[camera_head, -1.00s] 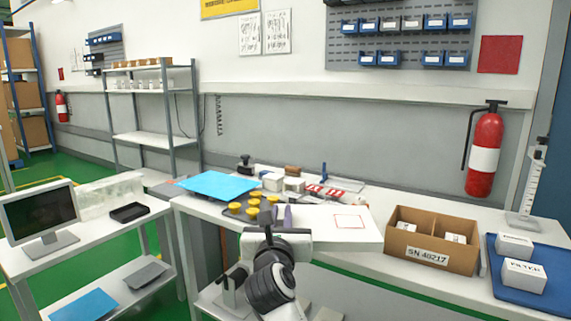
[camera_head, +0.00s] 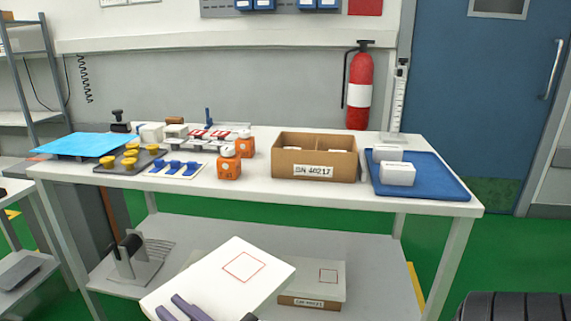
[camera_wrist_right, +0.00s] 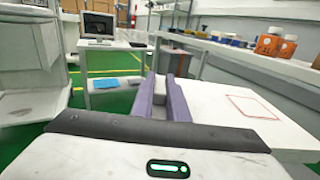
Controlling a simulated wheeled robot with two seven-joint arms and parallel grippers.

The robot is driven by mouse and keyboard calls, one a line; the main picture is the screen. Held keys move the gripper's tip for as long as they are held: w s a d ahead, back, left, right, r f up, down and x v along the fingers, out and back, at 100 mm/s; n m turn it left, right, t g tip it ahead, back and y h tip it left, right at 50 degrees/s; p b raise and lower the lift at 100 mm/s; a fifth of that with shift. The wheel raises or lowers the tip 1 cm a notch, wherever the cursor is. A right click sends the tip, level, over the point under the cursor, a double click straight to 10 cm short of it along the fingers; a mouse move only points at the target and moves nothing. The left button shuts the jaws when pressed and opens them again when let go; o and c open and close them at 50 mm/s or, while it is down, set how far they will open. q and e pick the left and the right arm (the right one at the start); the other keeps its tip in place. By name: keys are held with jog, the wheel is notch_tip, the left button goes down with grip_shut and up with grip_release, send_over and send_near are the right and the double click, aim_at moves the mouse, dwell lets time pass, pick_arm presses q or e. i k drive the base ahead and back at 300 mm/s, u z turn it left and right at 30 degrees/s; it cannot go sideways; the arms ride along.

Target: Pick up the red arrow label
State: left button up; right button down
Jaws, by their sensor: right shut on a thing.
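Small red and white labels (camera_head: 208,134), too small to show an arrow clearly, sit on a low rack at the back of the table (camera_head: 300,188) in the head view. My right gripper (camera_head: 184,309) has purple fingers and is at the bottom of the head view, well in front of and below the tabletop. It is shut on a flat white box (camera_head: 205,286) with a red square outline on top. The fingers (camera_wrist_right: 163,98) and the box (camera_wrist_right: 225,98) also show in the right wrist view. My left gripper is not in view.
Yellow knobs (camera_head: 130,154) are to the left. A cardboard box (camera_head: 300,160) and a blue tray (camera_head: 425,184) are to the right. The front-centre tabletop strip is clear.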

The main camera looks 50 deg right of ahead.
aim_at(201, 133)
jog(key=z, duration=1.85)
jog(key=k, duration=0.7)
jog(key=u, duration=0.8)
jog(key=i, duration=0.45)
